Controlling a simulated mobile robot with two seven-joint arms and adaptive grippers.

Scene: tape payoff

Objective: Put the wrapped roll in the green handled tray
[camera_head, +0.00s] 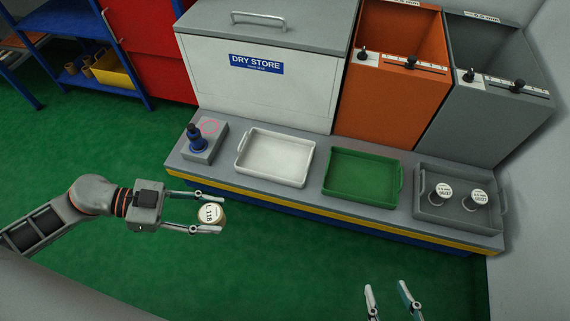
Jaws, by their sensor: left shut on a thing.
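A roll with a pale top marked C118 (211,214) is held between the fingers of my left gripper (205,212), above the green floor in front of the bench. Whether it is wrapped is too small to tell. The green handled tray (361,174) lies on the bench at centre right and is empty. My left gripper is to the left of it and nearer to me. My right gripper (390,302) is at the bottom edge, its fingers apart with nothing between them.
Behind stand the white DRY STORE box (265,85), an orange bin (387,97) and a grey bin (485,115).

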